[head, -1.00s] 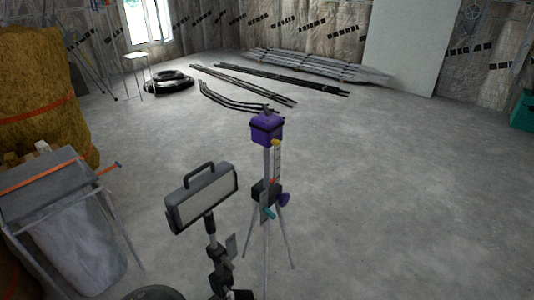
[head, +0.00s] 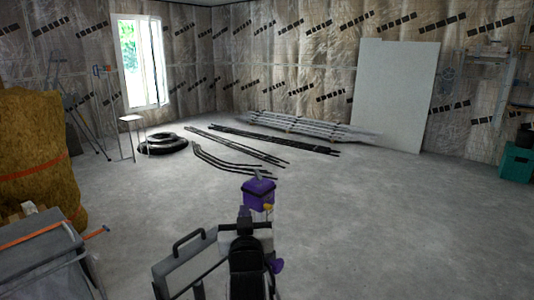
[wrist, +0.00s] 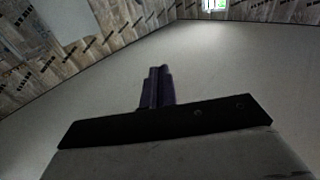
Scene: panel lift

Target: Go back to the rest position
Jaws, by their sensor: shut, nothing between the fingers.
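My gripper (head: 245,212) shows at the bottom middle of the head view, at the end of my raised arm. It overlaps the purple laser level in the picture; I cannot tell how far apart they are. In the wrist view the dark fingers of my gripper (wrist: 157,75) are together, with nothing between them.
The purple laser level (head: 259,194) and a work light (head: 190,268) stand close in front. A grey-topped bin (head: 40,250) and straw-coloured bales (head: 38,150) are at left. A white panel (head: 392,97) leans on the back wall. Floor at right is clear.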

